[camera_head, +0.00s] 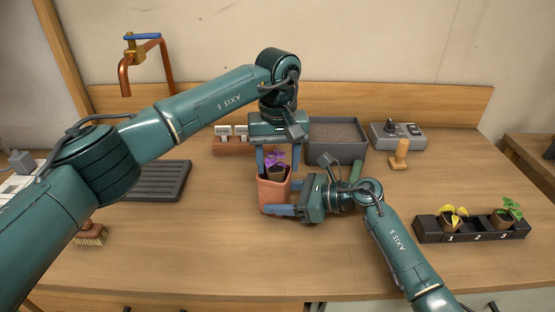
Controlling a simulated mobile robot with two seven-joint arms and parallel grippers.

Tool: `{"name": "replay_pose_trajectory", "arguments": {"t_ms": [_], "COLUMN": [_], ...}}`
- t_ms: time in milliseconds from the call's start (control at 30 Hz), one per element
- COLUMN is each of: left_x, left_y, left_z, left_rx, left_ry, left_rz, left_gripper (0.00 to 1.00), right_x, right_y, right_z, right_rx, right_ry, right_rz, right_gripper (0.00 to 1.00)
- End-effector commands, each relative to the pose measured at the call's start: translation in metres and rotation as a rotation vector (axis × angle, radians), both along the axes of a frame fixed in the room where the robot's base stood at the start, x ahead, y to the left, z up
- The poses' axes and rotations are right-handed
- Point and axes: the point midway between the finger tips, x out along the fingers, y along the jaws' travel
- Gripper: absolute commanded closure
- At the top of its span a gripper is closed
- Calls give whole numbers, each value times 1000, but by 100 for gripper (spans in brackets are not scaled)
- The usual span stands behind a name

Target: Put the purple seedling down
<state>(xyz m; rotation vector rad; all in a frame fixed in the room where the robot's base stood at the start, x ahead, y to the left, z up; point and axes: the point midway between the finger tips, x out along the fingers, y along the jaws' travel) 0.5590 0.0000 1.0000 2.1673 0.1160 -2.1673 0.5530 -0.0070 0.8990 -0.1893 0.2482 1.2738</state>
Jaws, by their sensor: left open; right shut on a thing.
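The purple seedling (277,161), in a small brown pot, sits in the mouth of a terracotta pot (273,194). My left gripper (278,158) points down from above, open, with its blue fingers on either side of the seedling. I cannot tell whether they touch it. My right gripper (283,198) comes from the right and is shut on the terracotta pot, which stands upright. The pot's base appears at or near the bench top; any small gap is hard to judge.
A black numbered rack (471,236) at right holds a yellow seedling (453,217) at 1 and a green seedling (506,213) at 3; 2 is empty. A grey soil bin (336,153), wooden stamp (399,154), ribbed black mat (160,181) and brush (91,235) lie around. Front bench is clear.

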Motion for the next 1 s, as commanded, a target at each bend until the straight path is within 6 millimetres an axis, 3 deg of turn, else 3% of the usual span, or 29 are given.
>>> {"name": "replay_pose_trajectory", "arguments": {"t_ms": [300, 500, 700, 1000], "left_x": [1, 1, 0, 0], "left_y": [1, 1, 1, 1], "left_z": [74, 106, 117, 118], "left_rx": [1, 1, 1, 1], "left_ry": [-4, -2, 0, 0], "left_rz": [3, 1, -1, -1], "left_gripper": [44, 44, 44, 44], "right_x": [1, 2, 2, 3], "right_y": [-3, -5, -5, -6], "right_z": [-4, -5, -6, -6], "right_rx": [-8, -10, -11, -12], "right_ry": [6, 7, 7, 8], "right_rz": [-9, -13, -15, -16], "right_gripper": [55, 55, 55, 55]}}
